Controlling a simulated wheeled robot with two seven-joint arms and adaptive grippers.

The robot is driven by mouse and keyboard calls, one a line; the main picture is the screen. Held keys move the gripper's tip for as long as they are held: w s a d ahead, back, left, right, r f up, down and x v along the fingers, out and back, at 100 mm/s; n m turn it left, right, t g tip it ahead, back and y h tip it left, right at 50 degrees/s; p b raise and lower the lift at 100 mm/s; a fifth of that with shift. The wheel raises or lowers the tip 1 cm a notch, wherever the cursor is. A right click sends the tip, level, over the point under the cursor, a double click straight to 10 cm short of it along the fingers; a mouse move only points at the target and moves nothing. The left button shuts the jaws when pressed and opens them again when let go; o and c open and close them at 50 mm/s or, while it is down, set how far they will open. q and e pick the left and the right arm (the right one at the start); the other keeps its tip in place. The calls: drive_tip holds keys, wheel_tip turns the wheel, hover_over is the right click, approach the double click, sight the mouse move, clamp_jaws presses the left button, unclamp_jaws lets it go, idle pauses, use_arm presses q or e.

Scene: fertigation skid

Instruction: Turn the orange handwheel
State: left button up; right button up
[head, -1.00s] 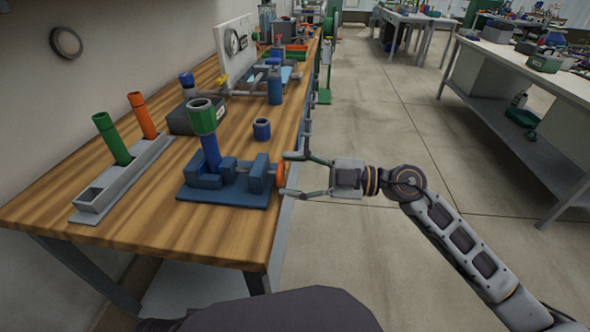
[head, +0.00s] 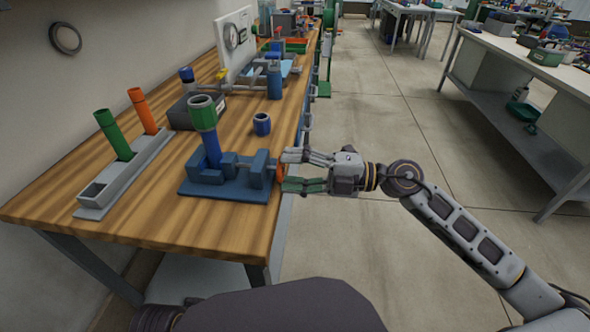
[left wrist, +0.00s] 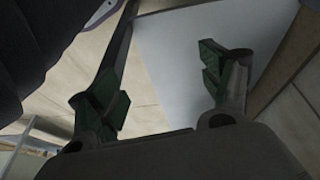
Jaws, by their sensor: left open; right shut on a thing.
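The orange handwheel (head: 281,171) sits at the right end of a blue vise-like fixture (head: 232,177) near the right edge of the wooden bench. Only a narrow edge of the wheel shows. My right gripper (head: 284,171) reaches in from the right and is shut on the handwheel, its fingers hiding part of it. A blue tube with a green top (head: 204,118) stands upright in the fixture. My left gripper (left wrist: 165,85) shows only in the left wrist view, open, with nothing between its fingers; a pale panel lies behind them.
A grey rack (head: 98,188) with a green tube (head: 114,136) and an orange tube (head: 143,111) stands at the left. A small blue cup (head: 262,124) stands behind the fixture. A dark grey box (head: 196,108) and a gauge panel (head: 233,42) are farther back. The aisle floor is clear.

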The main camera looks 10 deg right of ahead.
drive_tip(key=shift+w+f+n, duration=0.1)
drive_tip(key=shift+n, duration=0.6)
drive_tip(key=shift+n+b, duration=0.4)
drive_tip(key=shift+n, duration=0.4)
drive_tip(key=n+b, duration=0.3)
drive_tip(key=n, duration=0.2)
drive_tip(key=n+b, duration=0.3)
drive_tip(key=n, duration=0.2)
drive_tip(key=shift+w+r+b, duration=0.1)
drive_tip(key=shift+r+b, duration=0.1)
drive_tip(key=shift+b, duration=0.2)
drive_tip(key=shift+n+b, duration=1.05)
drive_tip(key=shift+n, duration=0.15)
use_arm(q)
drive_tip(key=w+d+f+t+h, duration=0.1)
drive_tip(key=d+f, duration=0.1)
drive_tip(key=f, duration=0.6)
drive_tip(key=w+d+f+n+t+h, duration=0.1)
drive_tip(key=d+f+t, duration=0.1)
drive_tip(key=f, duration=0.7)
drive_tip(key=shift+d+f+h+b, duration=0.15)
drive_tip(key=shift+f+h+b, duration=0.1)
drive_tip(key=shift+h+b, duration=0.15)
use_arm(e)
drive_tip(key=shift+a+n, duration=0.1)
drive_tip(key=shift+n, duration=0.4)
drive_tip(key=shift+f, duration=0.1)
